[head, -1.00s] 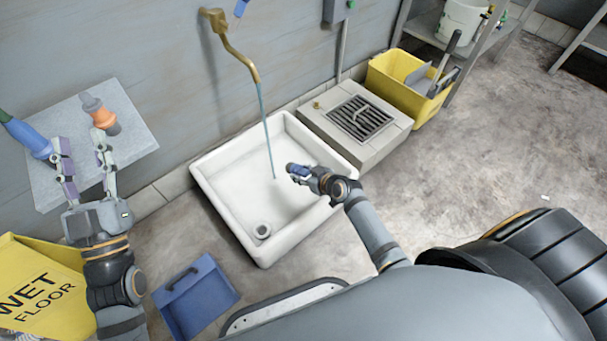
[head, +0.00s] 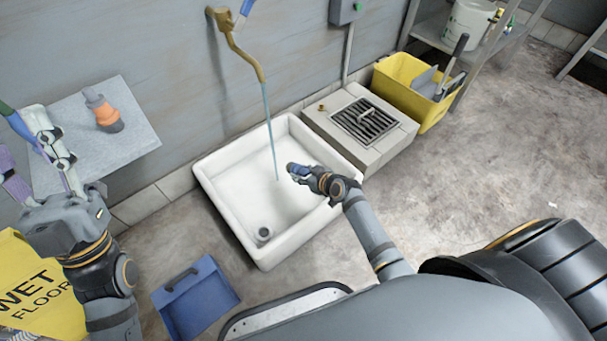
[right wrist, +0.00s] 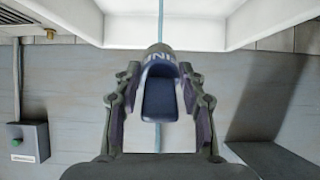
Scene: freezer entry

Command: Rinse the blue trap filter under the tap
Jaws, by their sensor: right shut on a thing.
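My right gripper (head: 298,172) is shut on a small dark blue piece, which I take as the blue trap filter (right wrist: 160,95), with pale letters near its grey end. It is held over the right side of the white sink (head: 212,190). In the head view the fingers partly hide it. The brass tap (head: 236,50) runs a thin water stream (head: 270,130), just left of the filter; I cannot tell whether they touch. My left gripper (head: 38,160) is open at the far left, its fingers apart near a blue and green bottle-like thing (head: 16,122).
A grey shelf (head: 125,115) on the left bears an orange and grey bottle-like thing (head: 102,110). A floor grate (head: 365,120) and yellow bin (head: 412,90) stand right of the sink. Right floor is clear.

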